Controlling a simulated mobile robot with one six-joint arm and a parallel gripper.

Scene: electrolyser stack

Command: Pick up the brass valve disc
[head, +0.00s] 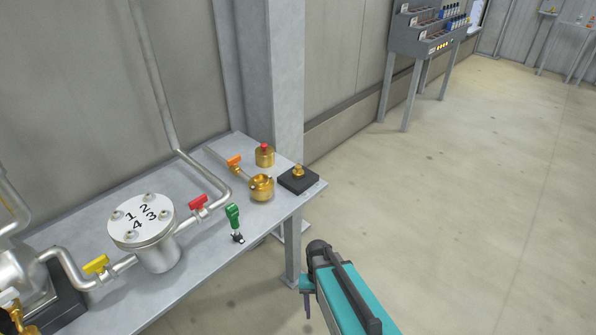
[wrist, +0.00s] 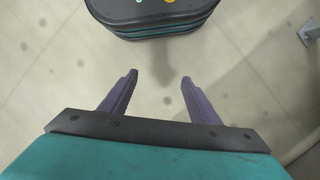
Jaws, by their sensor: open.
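A small brass piece (head: 298,171) stands on a black block (head: 299,183) at the right end of the grey bench; it may be the brass valve disc, but its shape is too small to be sure. Left of it is an open brass valve body (head: 261,188), and behind that a brass cap with a red top (head: 264,156). My gripper (wrist: 158,77) is open and empty in the wrist view, pointing down over bare floor. In the head view a purple finger (head: 306,284) shows off the bench's front edge, apart from all the brass parts.
The bench (head: 190,262) also bears a steel vessel (head: 158,252) numbered on top, pipes with red, orange and yellow handles, and a green-handled tool (head: 233,218). A grey column (head: 274,75) rises behind it. The floor to the right is clear up to a console (head: 425,40).

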